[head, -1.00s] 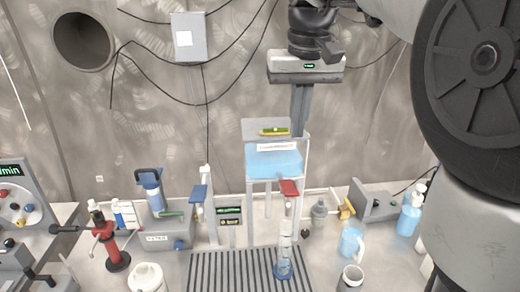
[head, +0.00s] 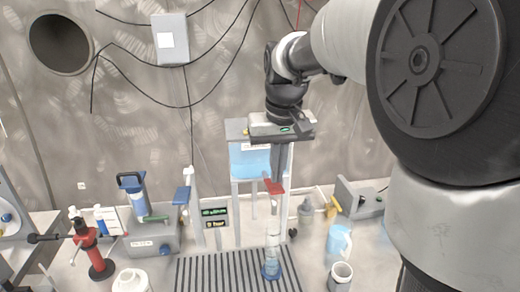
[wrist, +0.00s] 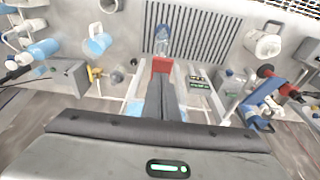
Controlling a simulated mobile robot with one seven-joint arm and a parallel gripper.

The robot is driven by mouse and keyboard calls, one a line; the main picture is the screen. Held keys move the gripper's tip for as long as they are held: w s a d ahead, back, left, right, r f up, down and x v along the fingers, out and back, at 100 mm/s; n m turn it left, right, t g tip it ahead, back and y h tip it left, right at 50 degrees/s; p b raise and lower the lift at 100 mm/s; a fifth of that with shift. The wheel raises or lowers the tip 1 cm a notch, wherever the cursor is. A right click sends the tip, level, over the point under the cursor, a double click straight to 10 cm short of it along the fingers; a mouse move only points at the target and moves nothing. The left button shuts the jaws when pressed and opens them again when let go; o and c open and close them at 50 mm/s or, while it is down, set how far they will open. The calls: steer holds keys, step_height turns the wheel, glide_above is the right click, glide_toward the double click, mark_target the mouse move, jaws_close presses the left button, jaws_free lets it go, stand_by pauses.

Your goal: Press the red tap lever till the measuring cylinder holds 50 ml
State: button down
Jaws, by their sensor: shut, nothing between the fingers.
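The red tap lever (head: 274,187) sits at the front of the water tank (head: 248,162), which holds blue water on a white stand. The measuring cylinder (head: 272,252) stands upright on the drip grate under the tap, with a blue base; its water level is too small to read. My gripper (head: 279,176) is shut, pointing down, with its fingertips right above or at the red lever. In the wrist view the lever (wrist: 161,65) shows just beyond the fingertips; I cannot tell whether they touch. The cylinder (wrist: 162,42) stands past it.
A blue lever (head: 182,195) and a small display (head: 215,218) stand left of the tank. A light-blue jug (head: 339,242) and a grey mug (head: 341,274) are at the right. The slotted grate (head: 215,272) is clear left of the cylinder.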

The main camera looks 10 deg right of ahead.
mark_target(278, 190)
steer(key=shift+f, duration=0.45)
steer(key=f+b, duration=0.1)
steer(key=b, duration=0.1)
steer(key=shift+s+f+t+b, duration=0.15)
steer(key=shift+s+t+b, duration=0.05)
steer(key=shift+t+b, duration=0.15)
steer(key=s+f+t+b, duration=0.1)
steer(key=t+b, duration=0.1)
steer(key=b, duration=0.3)
steer(key=shift+s, duration=0.25)
steer(key=shift+r, duration=0.1)
steer(key=shift+r+p, duration=0.75)
steer(key=shift+r, duration=0.05)
